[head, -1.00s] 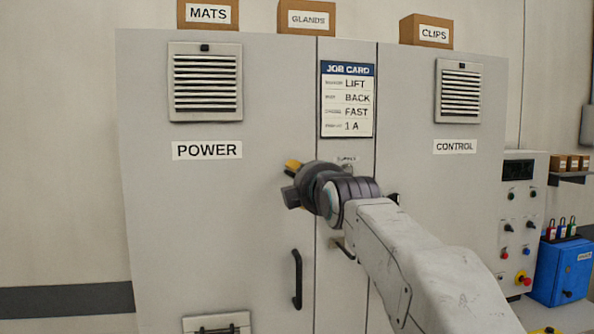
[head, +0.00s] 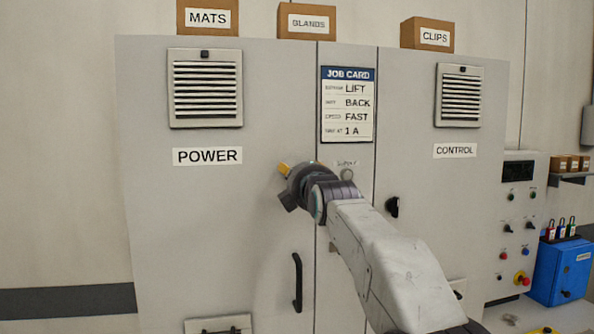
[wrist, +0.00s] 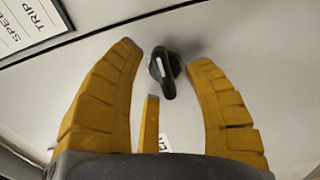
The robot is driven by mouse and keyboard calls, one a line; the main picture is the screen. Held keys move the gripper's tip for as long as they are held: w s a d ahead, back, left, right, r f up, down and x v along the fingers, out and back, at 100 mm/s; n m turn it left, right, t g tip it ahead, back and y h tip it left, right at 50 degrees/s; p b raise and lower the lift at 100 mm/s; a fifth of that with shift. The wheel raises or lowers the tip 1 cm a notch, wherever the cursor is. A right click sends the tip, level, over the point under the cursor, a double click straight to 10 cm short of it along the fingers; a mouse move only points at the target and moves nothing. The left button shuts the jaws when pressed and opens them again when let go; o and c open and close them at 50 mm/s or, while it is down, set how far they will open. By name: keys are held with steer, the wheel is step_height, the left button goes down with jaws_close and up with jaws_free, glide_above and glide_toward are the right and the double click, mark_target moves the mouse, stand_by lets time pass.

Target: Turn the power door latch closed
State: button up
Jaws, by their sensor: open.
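The black power door latch (wrist: 168,88) shows in the wrist view as a small knob with a long grip on a grey panel. It sits between the fingertips of my open gripper (wrist: 165,60), with a gap on both sides. I cannot tell how far in front of the latch the fingers are. In the head view my gripper (head: 284,170) is at the right part of the power door (head: 200,230), below and right of the POWER label (head: 207,156). The latch is hidden there behind my gripper and wrist.
The job card (head: 348,104) hangs on the strip between the doors. A similar black latch (head: 392,207) is on the control door. A black handle (head: 297,282) stands out from the power door below my gripper. A blue box (head: 562,272) is at the far right.

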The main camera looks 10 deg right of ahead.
steer(key=shift+w, duration=0.55)
steer(key=shift+c, duration=0.2)
jaws_close()
